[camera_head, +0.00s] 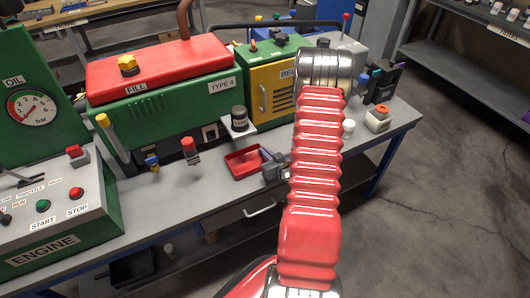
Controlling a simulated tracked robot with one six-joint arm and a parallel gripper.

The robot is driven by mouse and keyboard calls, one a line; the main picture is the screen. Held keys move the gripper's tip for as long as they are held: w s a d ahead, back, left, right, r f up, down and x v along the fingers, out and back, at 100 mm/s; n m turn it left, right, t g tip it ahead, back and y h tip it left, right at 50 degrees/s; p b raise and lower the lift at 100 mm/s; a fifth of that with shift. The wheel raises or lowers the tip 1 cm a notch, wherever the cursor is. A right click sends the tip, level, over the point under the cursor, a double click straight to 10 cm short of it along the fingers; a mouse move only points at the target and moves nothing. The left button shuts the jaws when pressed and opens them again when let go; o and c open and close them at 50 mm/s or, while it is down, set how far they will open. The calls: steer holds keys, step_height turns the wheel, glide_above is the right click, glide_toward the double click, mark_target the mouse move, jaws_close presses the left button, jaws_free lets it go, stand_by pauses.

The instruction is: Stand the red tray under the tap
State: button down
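The red tray (241,164) is a small shallow open tray. It appears level at the bench top in the middle of the view, right of the green tank. My gripper (268,161) is at the tray's right edge, partly hidden behind my red arm. I cannot tell whether its fingers are closed on the tray rim or only beside it. A small blue and yellow fitting (152,162), which looks like a tap, is low on the front of the green tank, left of the tray. A red-topped fitting (190,149) is between them.
The green tank with a red lid (157,70) stands behind. A dark jar (239,118) sits on a white ledge behind the tray. The engine panel (62,205) is at the left. Bench top (195,190) before the tank is clear.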

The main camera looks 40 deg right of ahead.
steer(key=c, duration=1.9)
jaws_free()
steer(key=shift+s, duration=0.15)
steer(key=v, duration=1.3)
steer(key=shift+s+a, duration=0.15)
steer(key=shift+s, duration=0.1)
